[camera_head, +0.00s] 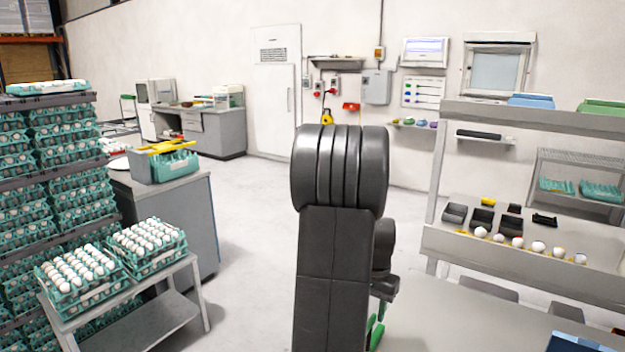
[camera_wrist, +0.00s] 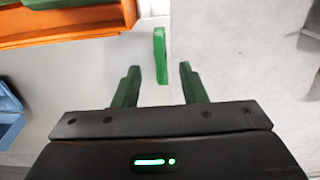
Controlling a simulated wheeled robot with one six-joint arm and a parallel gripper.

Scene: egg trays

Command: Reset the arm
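My dark arm (camera_head: 340,230) stands upright in the middle of the head view and hides part of the room behind it. My gripper (camera_wrist: 159,70) shows in the wrist view with its two green fingers spread apart. Nothing is clasped between them. A narrow green piece (camera_wrist: 160,50) appears between and beyond the fingertips, with gaps on both sides; I cannot tell what it is. In the head view only a bit of the green fingers shows, low beside the arm.
Egg trays (camera_head: 75,280) sit on a small grey stand (camera_head: 150,312) at left, beside tall tray stacks (camera_head: 62,150). A shelved workbench (camera_head: 500,255) with several loose eggs stands at right. An orange-edged item (camera_wrist: 60,32) lies at the wrist view's upper left. Open floor (camera_head: 245,215) lies between.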

